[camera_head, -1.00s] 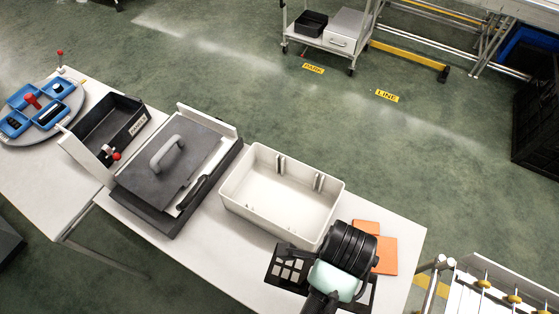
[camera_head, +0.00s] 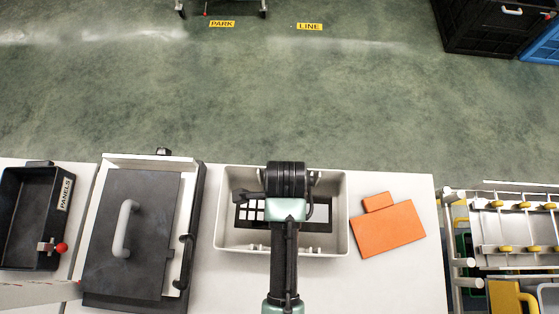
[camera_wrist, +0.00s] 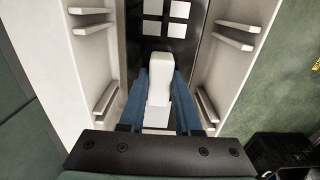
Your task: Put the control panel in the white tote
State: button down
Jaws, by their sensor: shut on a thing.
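The control panel (camera_head: 320,218) is a black plate with white square keys and a pale raised handle. In the head view it lies within the outline of the white tote (camera_head: 231,236), partly hidden by my arm. In the wrist view my gripper (camera_wrist: 160,88) has its blue fingers shut on the pale handle of the panel (camera_wrist: 194,55). The tote's ribbed walls (camera_wrist: 232,70) rise on both sides of the panel. I cannot tell whether the panel touches the tote floor.
A dark lidded machine (camera_head: 150,220) with a grey handle stands close left of the tote. A black bin marked PANELS (camera_head: 57,220) is farther left. Orange blocks (camera_head: 390,229) lie right of the tote.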

notch_tip(320, 180, down, 2)
jog(key=shift+a+f, duration=0.1)
jog(key=shift+f, duration=0.05)
jog(key=shift+w+f, duration=0.1)
jog(key=shift+f, duration=2.1)
jog(key=shift+f, duration=0.15)
jog(key=c, duration=0.6)
grip_release()
